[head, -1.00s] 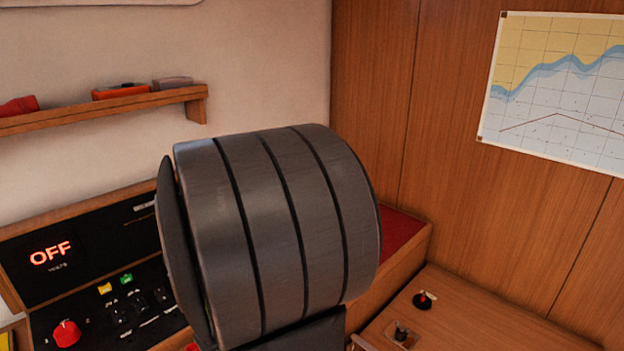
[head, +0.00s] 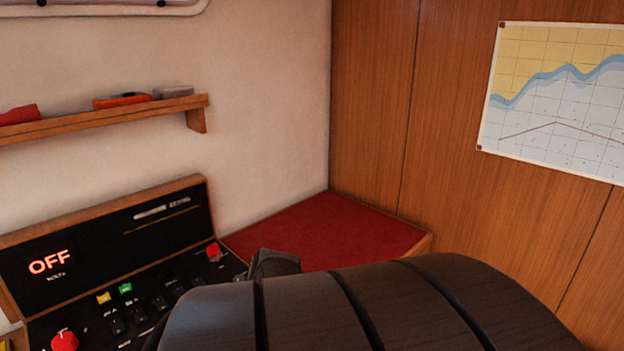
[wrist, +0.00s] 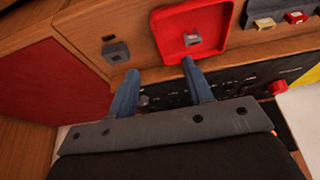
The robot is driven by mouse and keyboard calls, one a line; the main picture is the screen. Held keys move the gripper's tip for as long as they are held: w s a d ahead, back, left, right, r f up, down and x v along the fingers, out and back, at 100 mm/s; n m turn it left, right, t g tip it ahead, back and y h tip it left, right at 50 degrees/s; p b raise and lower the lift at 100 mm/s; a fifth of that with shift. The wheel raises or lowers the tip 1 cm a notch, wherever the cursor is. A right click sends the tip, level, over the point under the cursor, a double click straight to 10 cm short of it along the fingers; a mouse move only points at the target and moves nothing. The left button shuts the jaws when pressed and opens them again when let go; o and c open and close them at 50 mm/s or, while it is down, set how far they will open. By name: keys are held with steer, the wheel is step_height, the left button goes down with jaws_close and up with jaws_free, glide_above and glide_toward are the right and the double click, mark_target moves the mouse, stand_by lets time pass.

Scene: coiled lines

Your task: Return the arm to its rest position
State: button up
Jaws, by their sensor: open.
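My gripper (wrist: 162,77) shows in the wrist view with its two blue-grey fingers apart and nothing between them. Beyond the fingers is a black switch panel (wrist: 240,78) with a red knob (wrist: 278,88). In the head view my dark, ribbed arm fills the bottom centre and right. It hides the lower right of the panel area and the counter. My fingertips cannot be made out in the head view.
A red tray (wrist: 172,22) holds a small grey piece. A grey block (wrist: 115,51) sits on the wood beside it. The panel's display (head: 50,262) reads OFF. A red cushion (head: 340,228) lies in the corner, a shelf (head: 110,121) above left, a chart (head: 555,95) at right.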

steer(key=d+r, duration=0.2)
steer(key=d, duration=0.1)
steer(key=w+a+r, duration=0.4)
steer(key=w+a, duration=0.4)
steer(key=w, duration=0.5)
steer(key=shift+w+r, duration=0.15)
steer(key=shift+w, duration=0.1)
steer(key=s+d+f, duration=0.2)
steer(key=s+d, duration=0.1)
steer(key=s, duration=0.3)
steer(key=s+d+f, duration=0.3)
steer(key=s, duration=0.4)
steer(key=shift+s+f, duration=0.25)
steer(key=shift+f, duration=0.1)
